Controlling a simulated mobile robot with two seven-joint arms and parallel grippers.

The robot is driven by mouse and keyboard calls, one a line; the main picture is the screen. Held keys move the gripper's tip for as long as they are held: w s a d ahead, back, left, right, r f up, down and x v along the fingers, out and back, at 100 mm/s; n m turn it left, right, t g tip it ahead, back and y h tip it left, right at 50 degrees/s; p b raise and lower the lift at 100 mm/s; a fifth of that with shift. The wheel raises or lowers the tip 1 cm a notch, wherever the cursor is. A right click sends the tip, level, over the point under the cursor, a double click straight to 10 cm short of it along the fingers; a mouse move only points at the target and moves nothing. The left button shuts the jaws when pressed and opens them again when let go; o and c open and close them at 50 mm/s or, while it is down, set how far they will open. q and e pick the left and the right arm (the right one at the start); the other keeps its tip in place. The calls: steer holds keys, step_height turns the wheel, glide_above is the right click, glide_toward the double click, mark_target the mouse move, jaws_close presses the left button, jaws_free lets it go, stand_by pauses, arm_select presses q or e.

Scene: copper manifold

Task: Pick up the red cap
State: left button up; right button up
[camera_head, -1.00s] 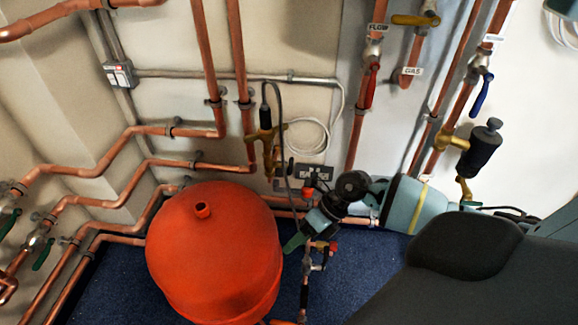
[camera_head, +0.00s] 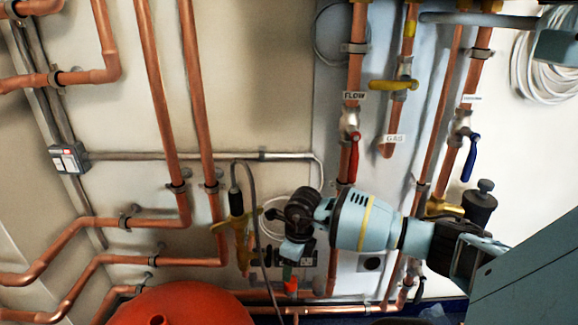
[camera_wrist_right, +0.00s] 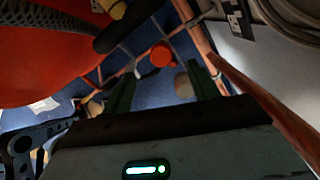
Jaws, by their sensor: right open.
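The red cap (camera_head: 290,287) shows low in the head view, just below the fingers of my right gripper (camera_head: 287,272). It also shows in the right wrist view as a small round orange-red top (camera_wrist_right: 161,54). There it appears just beyond and between the two green fingertips of my right gripper (camera_wrist_right: 162,78). The right gripper is open with a gap between its fingers, and nothing is held. In the head view its fingers point down and partly cover the cap's upper side. Whether a finger touches the cap cannot be told. My left gripper is not in view.
A large red vessel (camera_head: 185,306) stands left of the cap. A brass valve (camera_head: 238,222) with a black cable hangs left of my gripper. Copper pipes run along the wall close by. A red lever (camera_head: 353,158) and a blue lever (camera_head: 470,157) are higher up.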

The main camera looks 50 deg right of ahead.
mark_target(291, 286)
steer(key=shift+w+f+b, duration=0.15)
steer(key=shift+f+b, duration=0.45)
steer(key=shift+f, duration=1.15)
steer(key=shift+w+f+b, duration=0.15)
steer(key=shift+f+b, duration=0.4)
steer(key=shift+f, duration=1.15)
steer(key=shift+c, duration=0.4)
steer(key=c, duration=1)
